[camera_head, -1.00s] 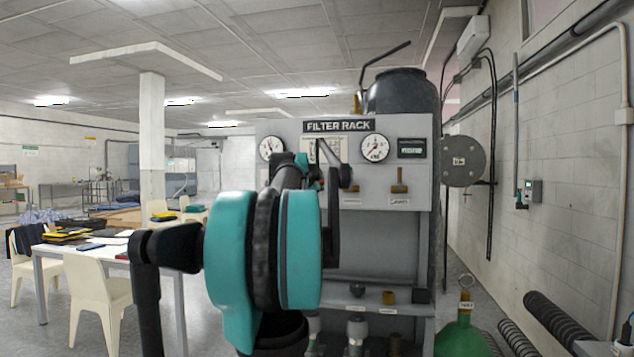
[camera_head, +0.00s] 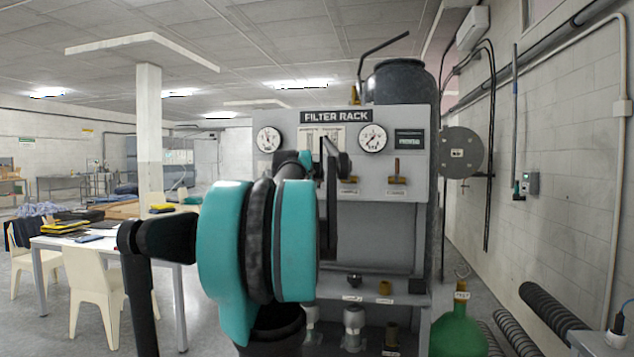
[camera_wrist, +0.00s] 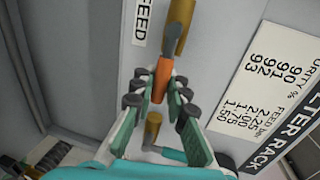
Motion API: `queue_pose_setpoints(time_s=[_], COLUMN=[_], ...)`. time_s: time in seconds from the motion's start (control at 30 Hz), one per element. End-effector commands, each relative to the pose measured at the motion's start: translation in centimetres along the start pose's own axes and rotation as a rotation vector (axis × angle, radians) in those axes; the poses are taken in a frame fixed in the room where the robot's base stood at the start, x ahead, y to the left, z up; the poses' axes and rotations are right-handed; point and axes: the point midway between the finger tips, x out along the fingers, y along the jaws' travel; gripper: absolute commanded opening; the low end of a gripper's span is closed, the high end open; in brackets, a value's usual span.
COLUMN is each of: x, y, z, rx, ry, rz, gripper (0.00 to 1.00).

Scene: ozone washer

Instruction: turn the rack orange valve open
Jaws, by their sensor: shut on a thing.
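The orange valve handle (camera_wrist: 161,80) shows in the wrist view, set on a brass-coloured stem near the label ending in "FEED". My gripper (camera_wrist: 157,86) is shut on it, with one finger on each side of the orange part. A dark grey tip sticks out beyond the orange part. In the head view my teal arm covers the left of the filter rack (camera_head: 376,157), and the orange valve and my fingertips cannot be made out there.
Two gauges and a brass valve (camera_head: 396,171) are on the rack's front. A second brass fitting (camera_wrist: 152,130) is close by my fingers. A green cylinder (camera_head: 458,333) stands right of the rack. A table and white chairs (camera_head: 97,290) are at left.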

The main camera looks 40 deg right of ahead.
Motion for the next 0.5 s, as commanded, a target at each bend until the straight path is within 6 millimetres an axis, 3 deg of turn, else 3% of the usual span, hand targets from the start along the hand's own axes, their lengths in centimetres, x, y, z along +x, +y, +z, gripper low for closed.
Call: queue_pose_setpoints(time_s=[0.13,0.17,0.33,0.5], x=[-0.03,-0.03,-0.02,-0.01], y=[0.13,0.14,0.1,0.07], z=[-0.06,-0.07,-0.04,-0.03], rx=[0.002,0.002,0.001,0.0], ry=[0.002,0.002,0.002,0.001], rz=[0.002,0.002,0.002,0.001], gripper=[0.0,0.14,0.35,0.36])
